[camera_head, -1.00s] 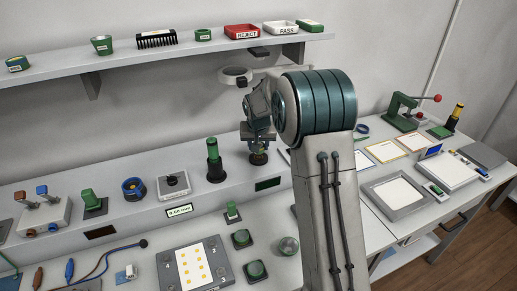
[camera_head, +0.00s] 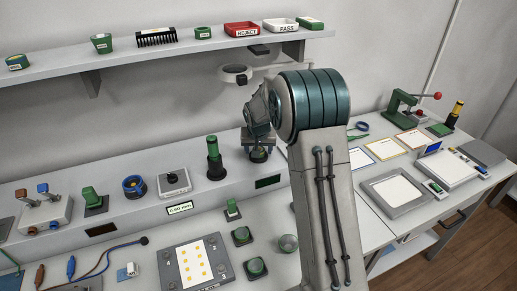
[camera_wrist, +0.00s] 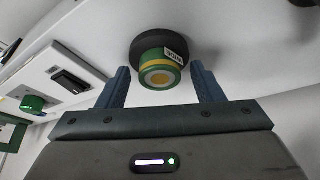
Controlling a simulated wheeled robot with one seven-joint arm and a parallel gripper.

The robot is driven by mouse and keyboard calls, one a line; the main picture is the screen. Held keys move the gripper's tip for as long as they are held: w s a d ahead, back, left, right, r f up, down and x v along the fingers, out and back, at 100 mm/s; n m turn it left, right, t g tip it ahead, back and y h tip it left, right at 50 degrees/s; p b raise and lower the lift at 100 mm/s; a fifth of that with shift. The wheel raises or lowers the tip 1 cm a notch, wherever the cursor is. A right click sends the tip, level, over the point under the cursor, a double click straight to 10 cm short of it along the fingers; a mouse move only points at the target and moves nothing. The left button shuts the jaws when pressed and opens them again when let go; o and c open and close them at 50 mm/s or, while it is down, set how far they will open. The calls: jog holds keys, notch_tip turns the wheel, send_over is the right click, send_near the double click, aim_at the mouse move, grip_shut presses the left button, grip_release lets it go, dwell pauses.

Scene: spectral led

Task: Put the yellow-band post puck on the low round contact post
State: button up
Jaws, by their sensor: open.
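The yellow-band post puck (camera_wrist: 160,62) is green with a yellow band and a white tag in the wrist view. Its round face points towards the camera. It sits against a dark round base (camera_wrist: 187,43), which looks like the low contact post. My gripper (camera_wrist: 160,71) is open, with one blue finger on each side of the puck and visible gaps between. In the head view my gripper (camera_head: 259,146) is over the dark round post (camera_head: 259,156) on the raised ledge. My gripper largely hides the puck there.
A taller dark post with a green top (camera_head: 214,158) stands just left of my gripper. A grey knob box (camera_head: 173,184) and a blue-ringed round part (camera_head: 134,187) are farther left. The shelf (camera_head: 150,57) with trays runs above. Green-topped buttons (camera_head: 243,236) sit on the bench in front.

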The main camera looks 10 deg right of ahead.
jog(key=b+v, duration=0.2)
jog(key=v, duration=1)
jog(key=s+d+n+g, duration=0.1)
jog(key=s+n, duration=0.1)
jog(key=s, duration=3.2)
jog(key=shift+s+y, duration=0.15)
jog(key=shift+y, duration=0.25)
